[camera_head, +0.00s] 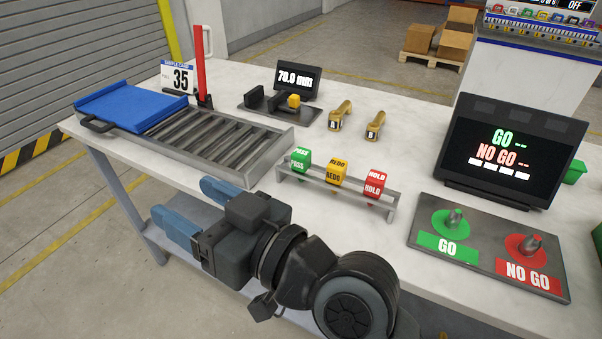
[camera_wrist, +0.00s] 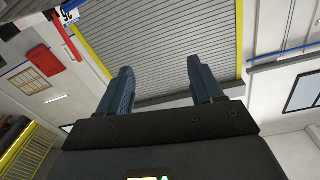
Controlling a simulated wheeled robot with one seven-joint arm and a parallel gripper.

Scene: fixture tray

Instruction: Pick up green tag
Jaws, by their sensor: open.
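The green tag (camera_head: 300,160), marked PASS, hangs at the left end of a grey rack (camera_head: 332,186) on the table. A yellow REDO tag (camera_head: 337,172) is in the middle of the rack and a red HOLD tag (camera_head: 375,184) at its right end. My gripper (camera_head: 193,208) is in front of the table's near edge, left of and nearer than the rack. Its two blue fingers are apart with nothing between them. In the wrist view my gripper (camera_wrist: 160,88) points towards the shutter door, and no tag shows there.
A roller tray (camera_head: 215,145) with a blue plate (camera_head: 130,106) stands at the left, beside a red post (camera_head: 201,75). Behind are a gauge with a display (camera_head: 294,80) and two brass pieces (camera_head: 340,115). A GO/NO GO panel (camera_head: 487,250) and screen (camera_head: 502,150) stand at the right.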

